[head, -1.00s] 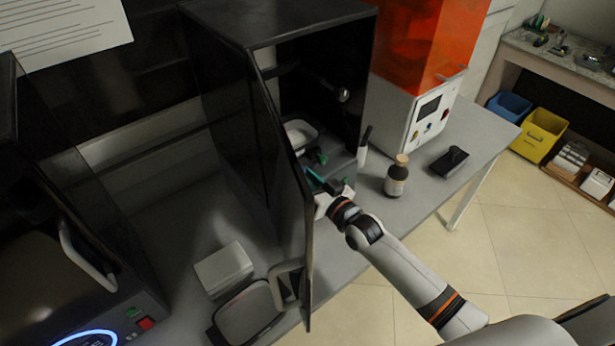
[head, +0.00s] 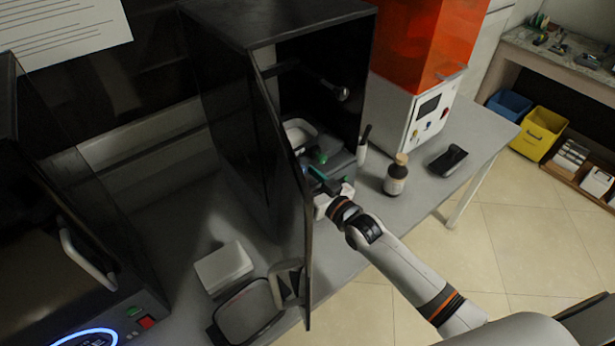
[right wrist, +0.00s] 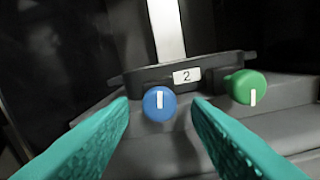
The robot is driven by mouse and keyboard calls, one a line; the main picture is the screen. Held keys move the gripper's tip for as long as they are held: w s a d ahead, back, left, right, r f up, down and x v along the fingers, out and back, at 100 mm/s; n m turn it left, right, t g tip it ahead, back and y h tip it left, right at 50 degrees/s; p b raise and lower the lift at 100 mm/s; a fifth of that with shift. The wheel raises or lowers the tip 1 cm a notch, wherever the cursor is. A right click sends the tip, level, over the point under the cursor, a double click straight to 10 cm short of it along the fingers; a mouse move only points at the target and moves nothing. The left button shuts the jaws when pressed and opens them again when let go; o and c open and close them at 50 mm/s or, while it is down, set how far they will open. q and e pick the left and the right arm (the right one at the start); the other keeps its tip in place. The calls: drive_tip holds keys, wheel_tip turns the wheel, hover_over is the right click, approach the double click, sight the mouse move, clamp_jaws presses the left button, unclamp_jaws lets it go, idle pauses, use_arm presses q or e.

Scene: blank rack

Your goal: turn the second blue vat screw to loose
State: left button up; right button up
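The blue screw (right wrist: 160,103) is a round knob with a white line on its upper part, pointing up in the right wrist view. It sits at the front of a dark bar beside a white label reading 2 (right wrist: 187,76). My right gripper (right wrist: 160,112) is open, with one teal finger on each side of the blue screw and visible gaps between them. In the head view my right gripper (head: 322,177) reaches into the open black cabinet (head: 225,120). The blue screw cannot be made out there. My left gripper is not in view.
A green knob (right wrist: 246,87) with a downward white line is right of the blue screw. The cabinet's open door (head: 290,190) stands just left of my right gripper. A brown bottle (head: 396,176) and a black device (head: 447,160) stand on the bench to the right.

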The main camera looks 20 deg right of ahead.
drive_tip(key=shift+r, duration=0.1)
drive_tip(key=b+v, duration=0.3)
drive_tip(key=v, duration=0.9)
idle(0.4)
